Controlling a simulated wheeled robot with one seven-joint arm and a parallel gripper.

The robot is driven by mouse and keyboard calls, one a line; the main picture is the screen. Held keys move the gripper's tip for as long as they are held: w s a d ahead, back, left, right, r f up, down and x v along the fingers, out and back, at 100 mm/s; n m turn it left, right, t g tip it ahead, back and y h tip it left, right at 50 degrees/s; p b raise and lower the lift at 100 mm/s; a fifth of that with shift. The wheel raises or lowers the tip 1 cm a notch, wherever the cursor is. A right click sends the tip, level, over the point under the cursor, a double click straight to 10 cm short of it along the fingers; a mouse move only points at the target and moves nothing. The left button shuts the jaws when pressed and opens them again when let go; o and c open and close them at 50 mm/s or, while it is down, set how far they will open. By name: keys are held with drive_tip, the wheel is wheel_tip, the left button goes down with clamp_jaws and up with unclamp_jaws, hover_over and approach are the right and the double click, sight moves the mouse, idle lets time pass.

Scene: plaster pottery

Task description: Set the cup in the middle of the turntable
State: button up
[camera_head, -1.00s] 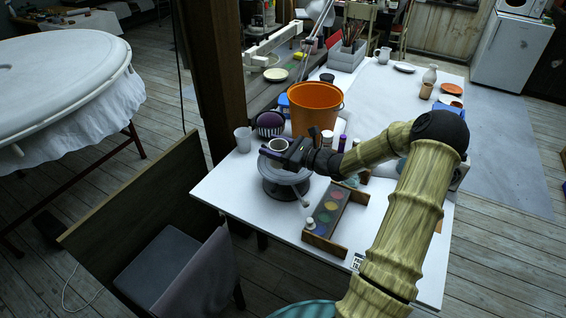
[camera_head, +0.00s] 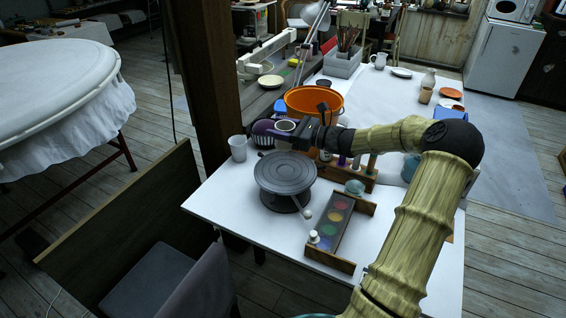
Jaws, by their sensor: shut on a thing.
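My gripper (camera_head: 288,135) is shut on a small cup (camera_head: 284,126) with a pale rim and dark inside. It holds the cup roughly upright, above and behind the turntable in the picture. The cup's lower part is hidden by the gripper. The round dark grey turntable (camera_head: 285,176) stands on the near left of the white table. Its top is bare, and a gap shows between the cup and the disc.

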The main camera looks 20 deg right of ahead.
sight(280, 142)
wheel_tip(280, 142, down, 5)
drive_tip(key=shift+f, duration=0.1)
drive_tip(key=shift+w+f, duration=0.15)
drive_tip(key=shift+f, duration=1.7)
drive_tip(key=shift+r, duration=0.1)
drive_tip(key=shift+f, duration=0.3)
drive_tip(key=o, duration=1.1)
drive_tip(key=shift+f, duration=0.1)
drive_tip(key=shift+c, duration=0.2)
